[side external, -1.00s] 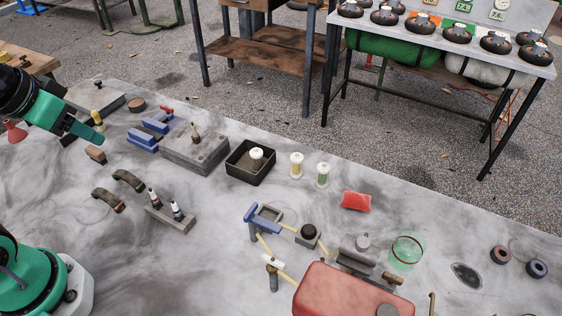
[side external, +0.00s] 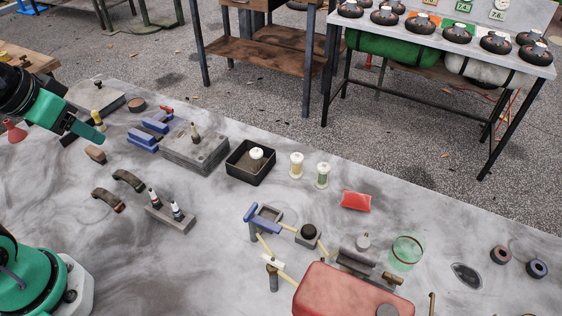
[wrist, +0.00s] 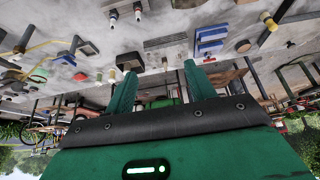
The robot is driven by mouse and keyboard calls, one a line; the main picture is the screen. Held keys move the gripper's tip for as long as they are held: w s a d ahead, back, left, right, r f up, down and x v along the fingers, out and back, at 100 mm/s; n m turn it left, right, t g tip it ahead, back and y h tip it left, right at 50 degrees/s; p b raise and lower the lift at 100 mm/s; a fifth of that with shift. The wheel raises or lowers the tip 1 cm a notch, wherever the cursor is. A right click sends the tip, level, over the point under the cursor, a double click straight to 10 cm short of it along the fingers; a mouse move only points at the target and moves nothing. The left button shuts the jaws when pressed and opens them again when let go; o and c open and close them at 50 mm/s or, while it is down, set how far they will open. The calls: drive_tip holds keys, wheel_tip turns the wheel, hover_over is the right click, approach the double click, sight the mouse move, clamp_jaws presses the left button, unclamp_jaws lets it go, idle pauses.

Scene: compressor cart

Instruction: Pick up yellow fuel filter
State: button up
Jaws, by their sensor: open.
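The yellow fuel filter (side external: 296,166) is a small upright cylinder with a white cap and a pale yellow body. It stands on the grey table just right of a black tray. A similar filter with a green body (side external: 322,175) stands to its right, and a white-capped one (side external: 256,158) stands in the tray. My gripper (side external: 88,133) is at the far left, above the table and well away from the yellow filter. In the wrist view my gripper (wrist: 158,78) has its two green fingers apart with nothing held between them. The filters look small and unclear there.
The black tray (side external: 250,177) and a grey block (side external: 194,150) lie between my gripper and the yellow filter. A red packet (side external: 356,200) is to the filter's right. Blue clamps (side external: 143,139) and a red tank (side external: 350,290) also stand on the table. Bare table lies in front of the filter.

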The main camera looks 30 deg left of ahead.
drive_tip(key=w, duration=0.1)
drive_tip(key=m+g, duration=0.3)
drive_tip(key=g, duration=0.3)
hover_over(297, 153)
drive_tip(key=f, duration=1.4)
drive_tip(key=shift+a+f, duration=0.15)
drive_tip(key=shift+a, duration=0.05)
drive_tip(key=shift+d+f, duration=0.3)
drive_tip(key=shift+f, duration=0.05)
drive_tip(key=shift+f, duration=1.3)
drive_tip(key=shift+f, duration=0.1)
